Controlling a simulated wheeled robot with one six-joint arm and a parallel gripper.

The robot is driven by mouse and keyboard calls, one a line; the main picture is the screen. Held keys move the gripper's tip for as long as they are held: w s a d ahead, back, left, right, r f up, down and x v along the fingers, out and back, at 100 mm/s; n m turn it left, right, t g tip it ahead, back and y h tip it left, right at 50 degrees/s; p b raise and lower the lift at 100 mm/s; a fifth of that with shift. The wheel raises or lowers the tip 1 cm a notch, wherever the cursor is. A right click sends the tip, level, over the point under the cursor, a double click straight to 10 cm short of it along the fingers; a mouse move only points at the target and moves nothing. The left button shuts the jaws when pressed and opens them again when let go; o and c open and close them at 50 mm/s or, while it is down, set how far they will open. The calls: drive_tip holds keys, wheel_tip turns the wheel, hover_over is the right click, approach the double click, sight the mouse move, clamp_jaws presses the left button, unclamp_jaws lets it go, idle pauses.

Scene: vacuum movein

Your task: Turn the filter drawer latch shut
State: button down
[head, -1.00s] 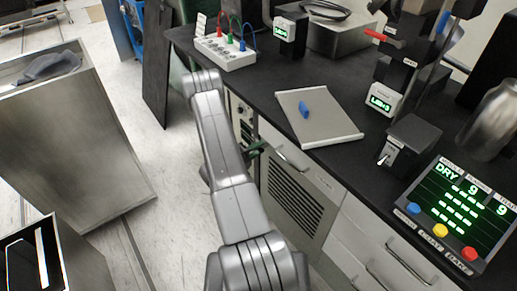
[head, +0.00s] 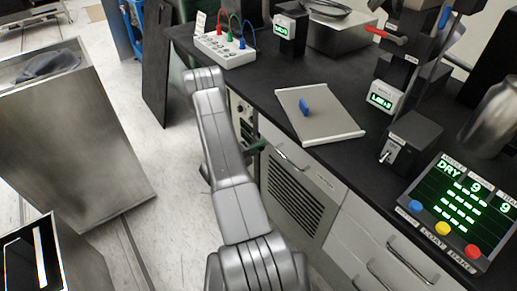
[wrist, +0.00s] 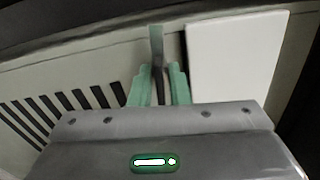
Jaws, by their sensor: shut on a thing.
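In the wrist view, my gripper (wrist: 159,80) has its two green fingers closed around a thin upright bar, the latch (wrist: 156,40). The latch stands on a pale front panel, between dark vent slots (wrist: 60,118) on the left and a plain white plate (wrist: 235,62) on the right. The gripper body hides the lower part of this front. The latch cannot be made out there.
The black countertop (head: 265,95) carries a grey board with a blue handle (head: 304,106), a switch box (head: 408,145) and a lit control panel (head: 462,212). Drawers with bar handles (head: 407,258) lie to the right. Metal bins (head: 75,130) stand left across a clear floor strip.

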drive_tip(key=m+b, duration=0.3)
drive_tip(key=m, duration=0.1)
drive_tip(key=shift+f+b, duration=0.25)
drive_tip(key=shift+b, duration=0.05)
drive_tip(key=m+b, duration=0.3)
drive_tip(key=m, duration=0.1)
drive_tip(key=shift+m+b, duration=0.4)
drive_tip(key=m+b, duration=0.4)
drive_tip(key=shift+r+m+b, duration=0.15)
drive_tip(key=shift+m+b, duration=1.35)
drive_tip(key=shift+m, duration=0.5)
drive_tip(key=c, duration=1.6)
unclamp_jaws()
drive_tip(key=shift+r, duration=0.1)
drive_tip(key=shift+o, duration=0.2)
drive_tip(key=shift+a, duration=0.1)
drive_tip(key=p+v, duration=0.2)
drive_tip(key=v, duration=1.1)
drive_tip(key=shift+s+a, duration=0.25)
